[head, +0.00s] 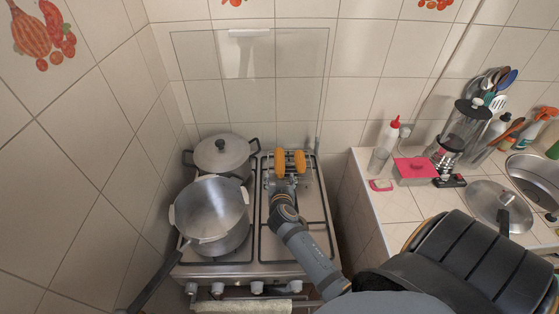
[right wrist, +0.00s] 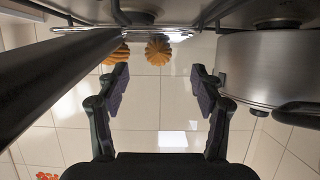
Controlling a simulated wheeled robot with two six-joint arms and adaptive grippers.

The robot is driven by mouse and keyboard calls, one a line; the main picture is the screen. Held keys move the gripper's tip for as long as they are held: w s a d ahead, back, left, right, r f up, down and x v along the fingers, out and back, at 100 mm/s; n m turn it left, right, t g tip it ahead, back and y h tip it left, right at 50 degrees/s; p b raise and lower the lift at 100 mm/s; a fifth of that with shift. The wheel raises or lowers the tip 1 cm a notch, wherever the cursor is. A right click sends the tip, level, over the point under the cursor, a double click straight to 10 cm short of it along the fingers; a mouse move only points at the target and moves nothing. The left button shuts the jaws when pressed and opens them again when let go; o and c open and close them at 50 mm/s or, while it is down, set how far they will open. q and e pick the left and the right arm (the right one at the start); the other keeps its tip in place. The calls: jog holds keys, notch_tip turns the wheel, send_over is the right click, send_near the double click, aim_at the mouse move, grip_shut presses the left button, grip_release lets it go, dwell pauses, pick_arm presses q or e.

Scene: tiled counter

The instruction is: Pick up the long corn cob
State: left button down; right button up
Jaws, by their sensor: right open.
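Two yellow-orange corn cobs, the left one (head: 280,161) and the right one (head: 300,161), lie side by side at the back right of the stove. I cannot tell clearly which is longer. In the right wrist view the left cob (right wrist: 158,52) shows end-on between the fingers, and the right cob (right wrist: 118,55) is partly hidden near the left finger. My right gripper (head: 283,180) is open, just in front of the left cob; its spread fingers (right wrist: 160,82) hold nothing. My left gripper is not in view.
A large open pot (head: 210,205) stands on the stove left of my right arm, with a lidded pot (head: 222,153) behind it. The stove grate (head: 318,215) runs beneath the arm. A counter at the right holds a red-lidded container (head: 415,168), a bottle and utensils.

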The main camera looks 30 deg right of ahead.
aim_at(280, 176)
jog(key=shift+w+d+f, duration=0.1)
jog(key=shift+w, duration=0.15)
jog(key=p+x, duration=0.2)
jog(key=x, duration=0.2)
jog(key=shift+s+d, duration=0.1)
jog(key=shift+d, duration=0.1)
jog(key=shift+w+d+f, duration=0.2)
jog(key=shift+w+f, duration=0.2)
jog(key=shift+s+a+r, duration=0.15)
jog(key=c, duration=0.3)
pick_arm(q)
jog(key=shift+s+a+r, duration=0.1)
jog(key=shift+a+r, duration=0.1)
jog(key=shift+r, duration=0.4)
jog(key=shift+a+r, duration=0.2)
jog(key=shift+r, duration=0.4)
pick_arm(e)
jog(key=c, duration=1)
jog(key=shift+c, duration=0.2)
notch_tip(280, 176, up, 10)
jog(key=shift+f+b, duration=0.1)
jog(key=shift+b, duration=0.4)
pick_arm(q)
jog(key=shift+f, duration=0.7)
